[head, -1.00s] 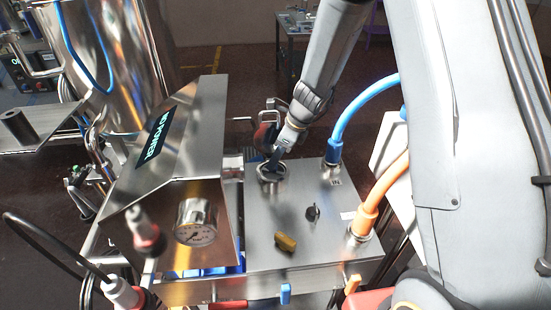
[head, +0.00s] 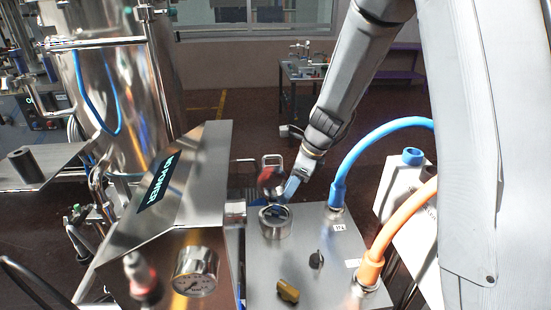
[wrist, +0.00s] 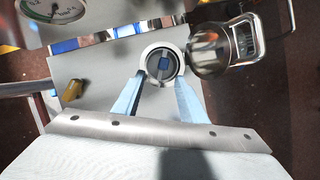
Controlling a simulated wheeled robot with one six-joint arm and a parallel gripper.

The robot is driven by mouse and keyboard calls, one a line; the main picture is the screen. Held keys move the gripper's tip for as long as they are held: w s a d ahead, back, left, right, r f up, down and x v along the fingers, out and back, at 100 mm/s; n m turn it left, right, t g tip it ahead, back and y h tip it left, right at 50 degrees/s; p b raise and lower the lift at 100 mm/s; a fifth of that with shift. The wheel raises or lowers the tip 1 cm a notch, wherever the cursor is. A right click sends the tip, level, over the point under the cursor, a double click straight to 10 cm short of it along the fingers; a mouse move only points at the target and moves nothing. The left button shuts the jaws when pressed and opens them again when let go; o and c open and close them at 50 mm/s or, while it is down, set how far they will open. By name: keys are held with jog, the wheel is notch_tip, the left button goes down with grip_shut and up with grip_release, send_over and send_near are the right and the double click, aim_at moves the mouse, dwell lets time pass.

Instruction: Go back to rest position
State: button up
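My gripper (head: 287,200) is just above the round metal port (head: 276,230) on the grey machine top (head: 262,275). In the wrist view its two blue fingers (wrist: 161,82) are spread apart, one on each side of the port (wrist: 148,51) as seen from above. Nothing shows held between them. A dark round piece with a small blue square centre (wrist: 163,63) sits inside the port's pale ring. Whether the fingertips still touch the port rim cannot be told.
A shiny metal cylinder (wrist: 209,54) stands close beside the port. Blue (head: 362,143) and orange (head: 392,232) hoses rise to the right. A slanted steel panel (head: 185,180) and a pressure gauge (head: 195,271) are to the left. Black (head: 316,260) and yellow (head: 288,291) knobs stand in front.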

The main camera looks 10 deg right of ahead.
jog(key=s+d+r+n+h, duration=0.1)
jog(key=s+d+n, duration=0.2)
jog(key=s+n, duration=0.4)
jog(key=s+d+r+n+h, duration=0.1)
jog(key=s+d+n, duration=0.2)
jog(key=s+n, duration=0.4)
jog(key=s+d+r+n+g+h, duration=0.1)
jog(key=s+d+r+n, duration=0.1)
jog(key=s+n, duration=0.6)
jog(key=shift+s+d+h, duration=0.25)
jog(key=shift+d+h, duration=0.15)
jog(key=shift+c, duration=0.4)
